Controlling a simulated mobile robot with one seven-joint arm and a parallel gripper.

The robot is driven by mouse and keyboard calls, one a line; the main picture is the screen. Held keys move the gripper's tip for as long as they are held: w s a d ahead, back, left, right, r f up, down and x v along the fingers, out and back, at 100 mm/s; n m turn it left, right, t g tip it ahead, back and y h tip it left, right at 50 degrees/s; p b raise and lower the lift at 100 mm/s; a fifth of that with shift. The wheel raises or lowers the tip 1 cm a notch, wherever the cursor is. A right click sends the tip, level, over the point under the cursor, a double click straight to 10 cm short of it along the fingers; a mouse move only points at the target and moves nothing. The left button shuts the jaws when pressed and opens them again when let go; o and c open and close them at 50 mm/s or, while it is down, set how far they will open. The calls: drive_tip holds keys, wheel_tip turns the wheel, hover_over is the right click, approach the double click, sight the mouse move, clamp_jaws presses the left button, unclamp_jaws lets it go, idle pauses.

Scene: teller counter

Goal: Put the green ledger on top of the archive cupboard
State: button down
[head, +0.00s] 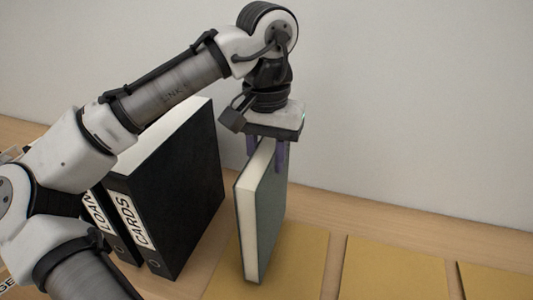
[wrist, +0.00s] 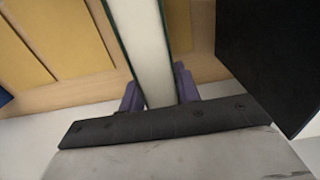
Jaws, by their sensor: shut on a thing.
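The green ledger (head: 264,222) stands upright in the head view, its pale page edge and grey-green cover showing. It stands on or just above a yellow mat; I cannot tell which. My gripper (head: 266,152) points down from above, with its purple fingers on either side of the ledger's upper part. It is shut on the ledger. In the wrist view the ledger (wrist: 148,52) runs between the two purple fingers (wrist: 158,92), its pale edge framed by dark green covers. The archive cupboard is not recognisable in either view.
Black binders labelled CARDS (head: 170,200) and LOAN stand close to the left of the ledger. Yellow mats (head: 392,272) lie on the wooden counter (head: 340,222) to the right, with nothing on them. A plain wall (head: 420,110) rises behind.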

drive_tip(key=c, duration=0.9)
unclamp_jaws()
drive_tip(key=shift+f, duration=0.1)
